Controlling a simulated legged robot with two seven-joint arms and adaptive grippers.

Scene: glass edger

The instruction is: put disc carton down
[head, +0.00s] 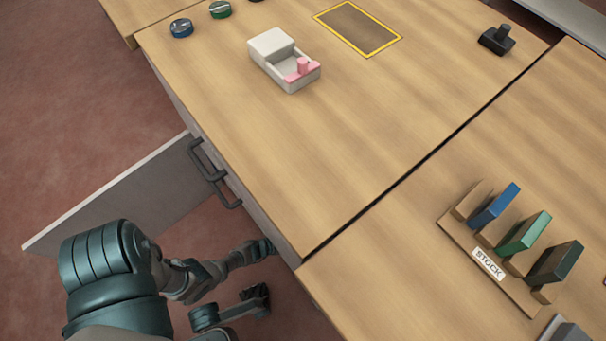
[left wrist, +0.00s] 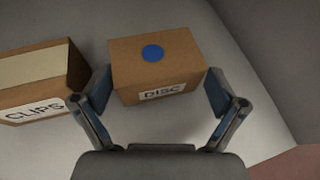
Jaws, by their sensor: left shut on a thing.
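The disc carton (left wrist: 185,66) is a brown box with a blue round mark on top and a DISC label on its front. It shows in the left wrist view between the two fingers of my left gripper (left wrist: 158,92), which is shut on it. A pale surface lies beneath it; I cannot tell whether the carton touches it. In the head view my left arm reaches in under the bench edge, so its gripper and the carton are hidden.
A CLIPS carton (left wrist: 38,82) stands left of the disc carton, close to the left finger. On the benches are a white-and-pink box (head: 272,45) and a STOCK rack (head: 458,229).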

